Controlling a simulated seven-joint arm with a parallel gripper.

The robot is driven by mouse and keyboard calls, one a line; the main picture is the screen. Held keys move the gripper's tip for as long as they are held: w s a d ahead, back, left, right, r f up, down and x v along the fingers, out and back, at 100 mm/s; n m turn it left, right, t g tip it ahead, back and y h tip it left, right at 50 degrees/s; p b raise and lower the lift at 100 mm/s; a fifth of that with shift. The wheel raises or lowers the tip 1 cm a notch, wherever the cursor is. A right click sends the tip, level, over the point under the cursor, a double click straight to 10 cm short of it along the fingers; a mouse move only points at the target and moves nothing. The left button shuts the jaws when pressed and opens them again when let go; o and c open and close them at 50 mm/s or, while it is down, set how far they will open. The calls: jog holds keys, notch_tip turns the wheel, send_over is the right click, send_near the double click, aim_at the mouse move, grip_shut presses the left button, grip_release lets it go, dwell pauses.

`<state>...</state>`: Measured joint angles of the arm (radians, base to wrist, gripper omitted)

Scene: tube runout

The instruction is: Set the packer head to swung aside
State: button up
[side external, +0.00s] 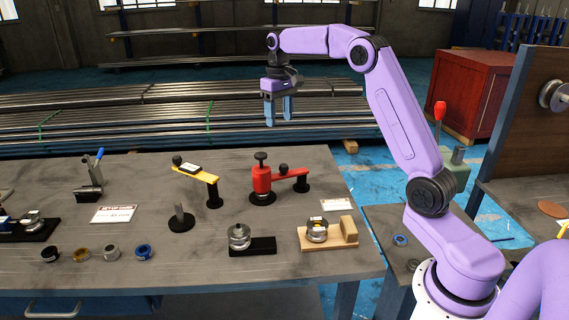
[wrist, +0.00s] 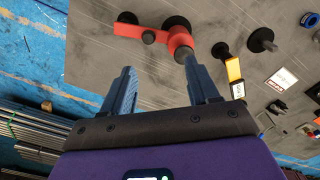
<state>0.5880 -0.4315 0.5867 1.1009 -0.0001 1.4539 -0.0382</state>
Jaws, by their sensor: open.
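A red head (side external: 262,179) with a black knobbed stem on top stands over a round black base on the table. I take it to be the packer head. Its red arm (side external: 289,173) runs right to a black post (side external: 303,183) and carries a small black knob. In the wrist view the red head (wrist: 179,41) and its arm (wrist: 130,30) lie just beyond my fingertips. My gripper (side external: 279,112) is open and empty, high above the head and apart from it. Its two blue fingers (wrist: 160,66) point down.
A yellow arm (side external: 196,173) on a black post stands left of the red head, near a short upright on a round base (side external: 180,219). Metal rollers (side external: 239,237) on blocks and several rings (side external: 80,255) lie toward the front. A lever (side external: 93,176) stands far left.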

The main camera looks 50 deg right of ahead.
aim_at(284, 165)
jog(key=shift+m, duration=0.4)
jog(key=d+f, duration=0.1)
jog(key=f, duration=0.5)
jog(key=d+f, duration=0.1)
jog(key=f, duration=0.4)
jog(key=d+f, duration=0.1)
jog(key=f, duration=0.5)
jog(key=shift+w+f, duration=0.3)
grip_shut()
